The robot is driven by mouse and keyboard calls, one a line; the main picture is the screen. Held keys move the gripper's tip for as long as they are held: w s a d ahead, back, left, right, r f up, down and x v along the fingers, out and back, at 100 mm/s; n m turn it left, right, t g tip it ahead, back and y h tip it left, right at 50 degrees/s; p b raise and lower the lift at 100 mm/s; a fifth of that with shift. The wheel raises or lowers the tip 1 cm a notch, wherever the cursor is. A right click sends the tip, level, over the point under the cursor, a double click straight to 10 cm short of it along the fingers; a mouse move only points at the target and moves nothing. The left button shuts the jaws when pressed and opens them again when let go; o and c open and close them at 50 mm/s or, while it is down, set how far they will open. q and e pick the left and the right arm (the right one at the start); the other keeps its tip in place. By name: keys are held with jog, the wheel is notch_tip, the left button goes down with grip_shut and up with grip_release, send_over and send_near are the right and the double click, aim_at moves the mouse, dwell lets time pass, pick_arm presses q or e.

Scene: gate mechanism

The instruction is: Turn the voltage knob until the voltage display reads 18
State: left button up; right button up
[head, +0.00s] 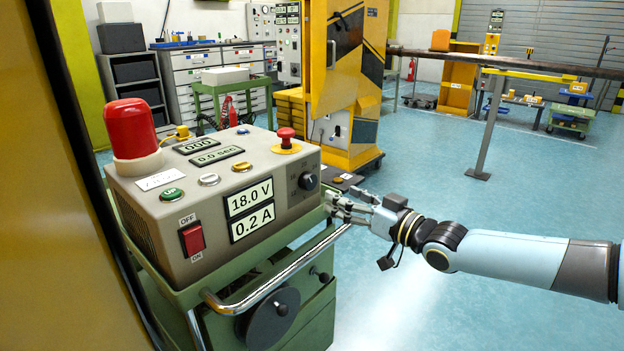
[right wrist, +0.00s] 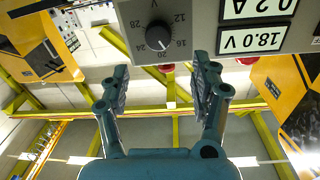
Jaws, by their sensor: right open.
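The voltage display (head: 249,198) on the front of the control box reads 18.0 V; it shows upside down in the right wrist view (right wrist: 252,40). My right gripper (head: 336,205) is beside that face, just right of and below the knob. In the right wrist view its two fingers (right wrist: 160,78) are spread, empty and apart from the knob. My left gripper is not in view.
The control box (head: 150,225) stands on a green cart with a metal handrail (head: 275,277) close to my right gripper. A red mushroom button (head: 286,134) and red lamp (head: 131,130) are on top. A 0.2 A display (head: 252,222) is below the voltage display.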

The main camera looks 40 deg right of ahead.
aim_at(312, 183)
jog(key=w+b, duration=0.1)
jog(key=w, duration=0.2)
jog(key=w+b, duration=0.2)
jog(key=w, duration=0.1)
jog(key=w+b, duration=0.1)
jog(key=w, duration=0.2)
jog(key=shift+f+b, duration=0.35)
jog(key=shift+b, duration=0.05)
jog(key=shift+w+r, duration=0.1)
jog(key=shift+w, duration=0.15)
jog(key=shift+r, duration=0.1)
